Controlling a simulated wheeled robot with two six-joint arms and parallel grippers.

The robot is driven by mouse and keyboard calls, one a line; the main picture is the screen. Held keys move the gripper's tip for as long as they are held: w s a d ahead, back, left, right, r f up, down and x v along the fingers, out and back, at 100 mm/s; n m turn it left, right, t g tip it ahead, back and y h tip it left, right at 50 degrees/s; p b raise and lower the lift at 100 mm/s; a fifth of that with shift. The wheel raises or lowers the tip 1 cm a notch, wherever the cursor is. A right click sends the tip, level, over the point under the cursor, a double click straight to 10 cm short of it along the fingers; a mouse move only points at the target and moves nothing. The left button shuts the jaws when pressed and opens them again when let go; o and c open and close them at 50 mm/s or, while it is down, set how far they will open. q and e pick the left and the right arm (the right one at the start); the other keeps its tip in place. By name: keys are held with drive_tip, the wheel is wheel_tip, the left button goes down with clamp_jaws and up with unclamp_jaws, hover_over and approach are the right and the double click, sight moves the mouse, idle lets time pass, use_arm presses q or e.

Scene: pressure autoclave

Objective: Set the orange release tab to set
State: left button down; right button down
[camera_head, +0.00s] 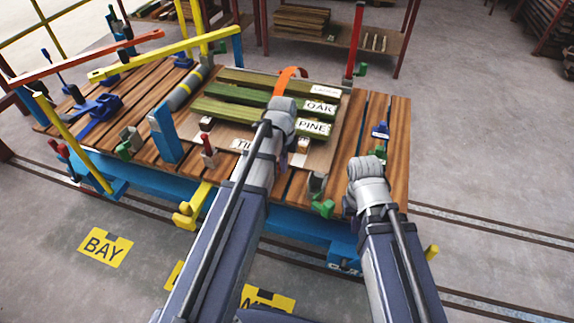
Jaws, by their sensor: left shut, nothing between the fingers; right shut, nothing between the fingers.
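A small orange curved piece (291,74), which looks like the orange release tab, stands up from the far part of the table just beyond my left gripper. My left gripper (283,105) is shut and empty over the green-edged boards, its tip just below the orange piece in the picture. I cannot tell whether they touch. The gripper hides the lower part of the orange piece, and no set mark is readable. My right gripper (367,168) is shut and empty over the right front part of the table, apart from the orange piece.
The slatted wooden table (385,115) carries green-edged boards (225,108) with OAK and PINE labels. A yellow bar (150,58) and an orange-red bar (85,57) cross the left side. A blue post (165,133) stands at front left. A shelf (335,35) is behind. Floor at right is clear.

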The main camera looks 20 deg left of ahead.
use_arm(q)
drive_tip(key=shift+a+r+h, duration=0.25)
drive_tip(key=shift+a+h, duration=0.25)
drive_tip(key=shift+a, duration=0.05)
drive_tip(key=shift+a+r, duration=0.1)
drive_tip(key=shift+a, duration=0.2)
drive_tip(key=shift+r, duration=0.1)
drive_tip(key=shift+r+p, duration=0.75)
drive_tip(key=shift+p, duration=0.25)
drive_tip(key=shift+f, duration=0.1)
